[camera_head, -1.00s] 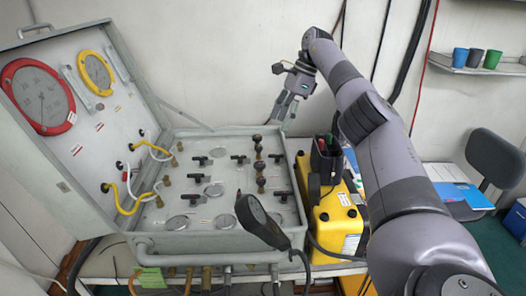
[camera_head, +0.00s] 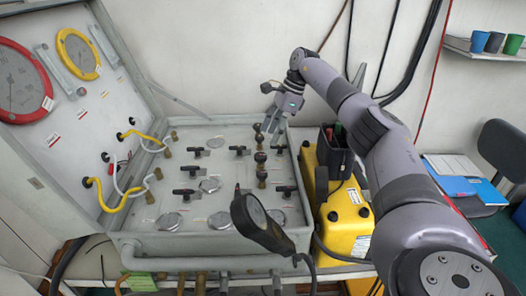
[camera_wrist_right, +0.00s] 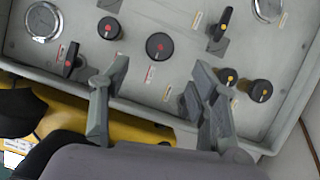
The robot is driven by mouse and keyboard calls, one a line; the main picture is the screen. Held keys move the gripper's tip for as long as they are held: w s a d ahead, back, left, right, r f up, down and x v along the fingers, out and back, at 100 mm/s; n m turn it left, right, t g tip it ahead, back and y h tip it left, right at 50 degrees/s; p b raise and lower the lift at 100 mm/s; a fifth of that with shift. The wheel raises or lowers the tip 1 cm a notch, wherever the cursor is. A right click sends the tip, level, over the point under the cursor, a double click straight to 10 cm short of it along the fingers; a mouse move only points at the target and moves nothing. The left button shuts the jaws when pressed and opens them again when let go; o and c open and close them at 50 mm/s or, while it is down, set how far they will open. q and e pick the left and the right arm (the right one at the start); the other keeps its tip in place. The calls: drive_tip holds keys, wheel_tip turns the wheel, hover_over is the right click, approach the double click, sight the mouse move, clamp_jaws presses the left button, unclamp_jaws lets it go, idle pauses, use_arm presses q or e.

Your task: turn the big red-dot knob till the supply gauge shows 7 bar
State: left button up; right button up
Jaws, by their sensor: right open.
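The big black knob with a red dot (camera_wrist_right: 158,46) stands on the grey panel, in the upper middle of the right wrist view. A smaller red-dot knob (camera_wrist_right: 109,29) is left of it. My right gripper (camera_wrist_right: 160,75) is open and empty, its fingers apart below and either side of the big knob in that view. In the head view the right gripper (camera_head: 271,128) hangs at the panel's back right part. Red-rimmed (camera_head: 22,82) and yellow-rimmed (camera_head: 79,54) gauges sit in the lid; their readings and which is supply are too small to tell. My left gripper is out of view.
Two yellow-dot knobs (camera_wrist_right: 243,83) stand near the right finger. Several T-handles (camera_head: 195,152) and small dials cover the panel (camera_head: 150,225). A yellow case (camera_head: 340,215) stands right of it. A dark handheld device (camera_head: 262,222) with a cable rises at the front.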

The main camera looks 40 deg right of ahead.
sight(262, 155)
drive_tip(key=p+x, duration=0.1)
drive_tip(key=x, duration=0.6)
drive_tip(key=shift+r, duration=0.1)
drive_tip(key=shift+w+a+f, duration=0.1)
drive_tip(key=shift+a+f, duration=0.05)
drive_tip(key=shift+f, duration=0.25)
drive_tip(key=shift+c, duration=0.2)
drive_tip(key=c, duration=1.1)
